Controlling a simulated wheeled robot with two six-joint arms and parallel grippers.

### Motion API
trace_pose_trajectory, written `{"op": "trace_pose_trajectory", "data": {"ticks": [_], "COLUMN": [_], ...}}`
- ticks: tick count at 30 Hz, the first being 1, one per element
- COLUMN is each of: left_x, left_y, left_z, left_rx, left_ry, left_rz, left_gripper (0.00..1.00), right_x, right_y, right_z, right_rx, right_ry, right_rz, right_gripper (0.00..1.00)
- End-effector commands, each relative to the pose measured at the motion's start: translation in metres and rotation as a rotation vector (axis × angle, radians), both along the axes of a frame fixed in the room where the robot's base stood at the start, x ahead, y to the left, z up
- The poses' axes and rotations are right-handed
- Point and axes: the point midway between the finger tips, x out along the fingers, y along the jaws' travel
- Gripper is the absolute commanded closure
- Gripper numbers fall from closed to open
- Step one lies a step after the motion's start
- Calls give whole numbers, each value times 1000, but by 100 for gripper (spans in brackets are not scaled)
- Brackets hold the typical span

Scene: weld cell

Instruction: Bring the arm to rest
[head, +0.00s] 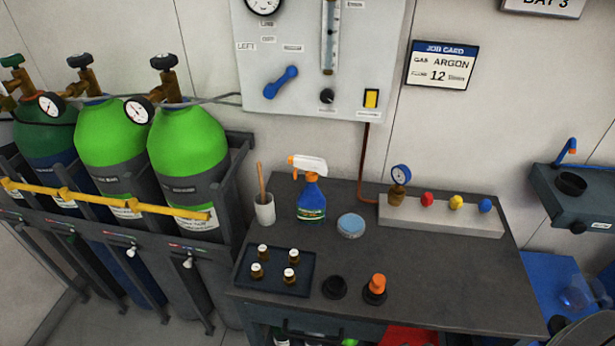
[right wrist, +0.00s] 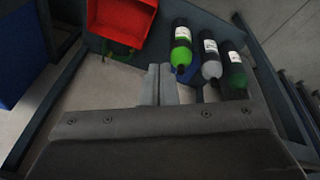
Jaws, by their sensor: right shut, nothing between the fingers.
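My right gripper (right wrist: 160,70) shows in the right wrist view, with its two fingers together and nothing between them. It points toward a low area with a red bin (right wrist: 122,16) and several bottles, and it looks apart from them. The nearest bottle (right wrist: 182,48) has a green end. Neither arm shows in the head view. My left gripper is in neither view.
In the head view a dark workbench (head: 440,283) holds a spray bottle (head: 312,198), a cup (head: 264,209), a tray of small bottles (head: 272,287) and a grey valve block (head: 440,217). Green gas cylinders (head: 187,140) stand left behind a yellow bar (head: 135,206). A sink (head: 590,200) is right.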

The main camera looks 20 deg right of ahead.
Motion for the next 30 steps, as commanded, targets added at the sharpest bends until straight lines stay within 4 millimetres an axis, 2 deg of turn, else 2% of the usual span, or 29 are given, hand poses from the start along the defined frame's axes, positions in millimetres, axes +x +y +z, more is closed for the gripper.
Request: {"op": "trace_pose_trajectory", "data": {"ticks": [1, 6, 11, 15, 21, 25, 30], "left_x": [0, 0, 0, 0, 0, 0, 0], "left_y": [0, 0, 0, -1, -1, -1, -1], "left_z": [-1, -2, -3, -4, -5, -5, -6], "left_rx": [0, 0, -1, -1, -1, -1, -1], "left_ry": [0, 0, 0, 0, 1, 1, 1], "left_rz": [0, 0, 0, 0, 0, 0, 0], "left_gripper": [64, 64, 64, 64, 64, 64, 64], "right_x": [-4, -22, -50, -80, -128, -152, -167], "right_y": [-1, -2, -1, 2, 7, 10, 12], "right_z": [-21, -83, -135, -174, -215, -229, -236], "right_rx": [3, 12, 20, 27, 37, 41, 43], "right_ry": [16, 42, 70, 93, 126, 138, 145], "right_rz": [-1, -2, -1, -2, -1, 1, 1], "right_gripper": [100, 100, 100, 100, 100, 100, 100]}}
